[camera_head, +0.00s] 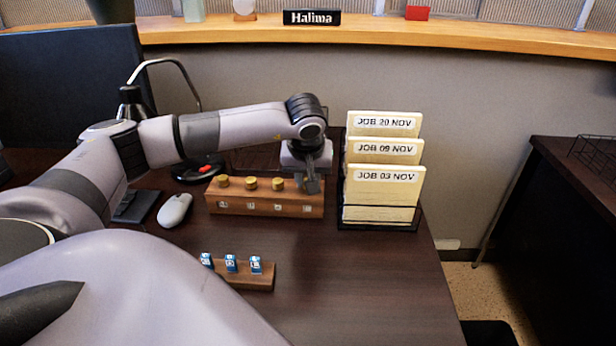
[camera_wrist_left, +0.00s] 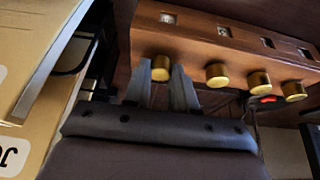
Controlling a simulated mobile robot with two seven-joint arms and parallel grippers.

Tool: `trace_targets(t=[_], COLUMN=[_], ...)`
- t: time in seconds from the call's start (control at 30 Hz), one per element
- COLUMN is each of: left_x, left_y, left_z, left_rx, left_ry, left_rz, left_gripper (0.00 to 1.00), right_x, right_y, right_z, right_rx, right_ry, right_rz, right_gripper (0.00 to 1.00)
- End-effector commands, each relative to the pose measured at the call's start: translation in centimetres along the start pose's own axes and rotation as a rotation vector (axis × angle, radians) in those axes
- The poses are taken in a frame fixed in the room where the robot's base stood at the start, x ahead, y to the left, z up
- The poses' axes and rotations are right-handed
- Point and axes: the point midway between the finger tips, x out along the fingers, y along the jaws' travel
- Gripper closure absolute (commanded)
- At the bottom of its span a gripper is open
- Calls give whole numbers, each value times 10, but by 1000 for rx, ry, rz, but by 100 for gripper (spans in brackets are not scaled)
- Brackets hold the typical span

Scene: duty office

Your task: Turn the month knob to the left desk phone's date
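A wooden block (camera_head: 264,204) with a row of brass knobs and small windows stands on the desk. The marks in its windows are too small to read. My left gripper (camera_head: 312,184) is over its right end and hides the knob there. In the left wrist view its two fingers (camera_wrist_left: 162,88) stand on either side of the end knob (camera_wrist_left: 160,68). The gap is about the knob's width; I cannot tell whether they touch it. The other knobs (camera_wrist_left: 217,74) are free. No desk phone can be made out. My right gripper is out of view.
A black rack (camera_head: 375,225) of cards marked JOB 20, 09 and 03 NOV stands close right of the gripper. A mouse (camera_head: 175,210) lies left of the block. A wooden stand (camera_head: 250,281) with blue cubes (camera_head: 231,263) is in front. The desk's front right is clear.

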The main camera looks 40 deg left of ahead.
Motion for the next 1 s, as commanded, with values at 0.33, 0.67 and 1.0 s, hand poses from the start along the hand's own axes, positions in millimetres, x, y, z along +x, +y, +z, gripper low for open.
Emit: trace_targets(t=[0.33, 0.67, 1.0], left_x=[-1, -2, -1], left_y=[1, 3, 3], left_z=[0, -1, -2], left_rx=[-66, -270, -438], left_ry=[0, 0, 1], left_rz=[-28, -112, -181], left_gripper=[100, 100, 100], right_x=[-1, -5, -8], right_y=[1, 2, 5], right_z=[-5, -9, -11], right_rx=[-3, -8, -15], right_ry=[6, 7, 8], right_rz=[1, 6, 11], right_gripper=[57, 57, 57])
